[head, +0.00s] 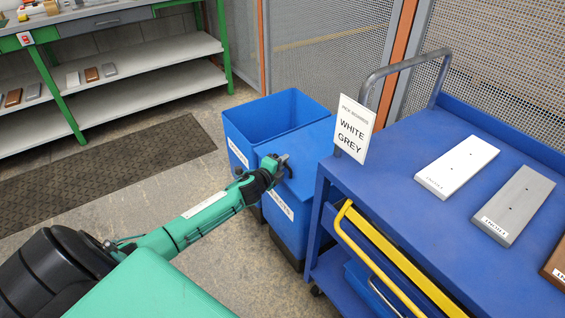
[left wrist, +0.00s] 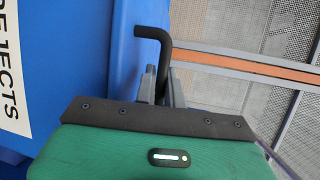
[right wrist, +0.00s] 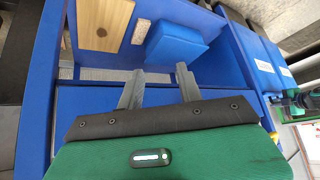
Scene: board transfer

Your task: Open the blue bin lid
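The lidded blue bin (head: 286,212) stands left of the cart, with a label on its front; its flat blue lid (head: 312,142) is down. In the left wrist view its label reads REJECTS (left wrist: 12,65). A black bent handle (left wrist: 152,32) sticks out from the blue surface. My left gripper (head: 284,160) is at the lid's front edge; its fingers (left wrist: 163,85) are close together with the handle between them. My right gripper (right wrist: 158,88) is open and empty in the right wrist view, over blue cart-like surfaces; it is outside the head view.
An open-topped blue bin (head: 240,127) stands behind the lidded one. The blue cart (head: 410,130) stands close on the right, with a WHITE GREY sign (head: 355,130), a white board (head: 457,167), a grey board (head: 514,205) and a yellow handle (head: 400,262).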

